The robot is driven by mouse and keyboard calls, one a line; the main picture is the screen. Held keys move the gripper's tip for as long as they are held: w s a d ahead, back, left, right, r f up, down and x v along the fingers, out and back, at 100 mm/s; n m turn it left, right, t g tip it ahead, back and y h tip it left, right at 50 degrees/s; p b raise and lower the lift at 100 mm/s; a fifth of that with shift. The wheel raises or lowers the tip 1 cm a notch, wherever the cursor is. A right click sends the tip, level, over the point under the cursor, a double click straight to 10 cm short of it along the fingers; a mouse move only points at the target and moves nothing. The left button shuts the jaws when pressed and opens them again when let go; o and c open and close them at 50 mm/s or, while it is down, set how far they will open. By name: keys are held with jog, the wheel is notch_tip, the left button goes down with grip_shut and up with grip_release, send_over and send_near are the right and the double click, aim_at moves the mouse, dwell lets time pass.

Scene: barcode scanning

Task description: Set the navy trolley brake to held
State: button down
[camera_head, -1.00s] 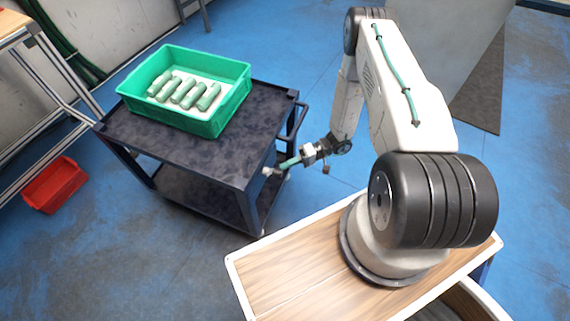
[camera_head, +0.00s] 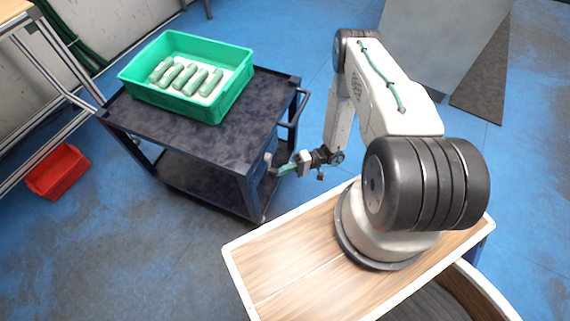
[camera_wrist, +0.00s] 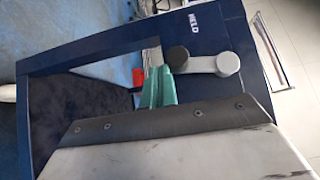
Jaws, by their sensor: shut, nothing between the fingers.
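The navy trolley (camera_head: 225,150) stands left of my arm in the head view. Its navy end panel (camera_wrist: 255,110) fills much of the wrist view. A grey brake lever (camera_wrist: 205,64) is mounted there, with a round pivot at its right and a dark knob (camera_wrist: 178,57) at its left end. The word HELD (camera_wrist: 190,22) is printed above the lever. My gripper (camera_wrist: 160,72) is shut and empty, its green fingertips just below and left of the knob. I cannot tell whether they touch it. In the head view my gripper (camera_head: 281,170) is at the trolley's near right end.
A green crate (camera_head: 232,97) with several green cylinders sits on the trolley top. The trolley's handle (camera_head: 303,106) sticks out above my gripper. A red bin (camera_head: 58,172) lies on the floor at left beside a metal-framed bench. Blue floor in front of the trolley is clear.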

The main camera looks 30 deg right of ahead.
jog(key=shift+s+a+f, duration=0.1)
jog(key=shift+s+a, duration=0.6)
jog(key=shift+a, duration=0.2)
dwell(0.9)
jog(key=d+f, duration=0.5)
jog(key=d, duration=0.7)
jog(key=shift+w, duration=0.3)
jog(key=shift+f, duration=0.1)
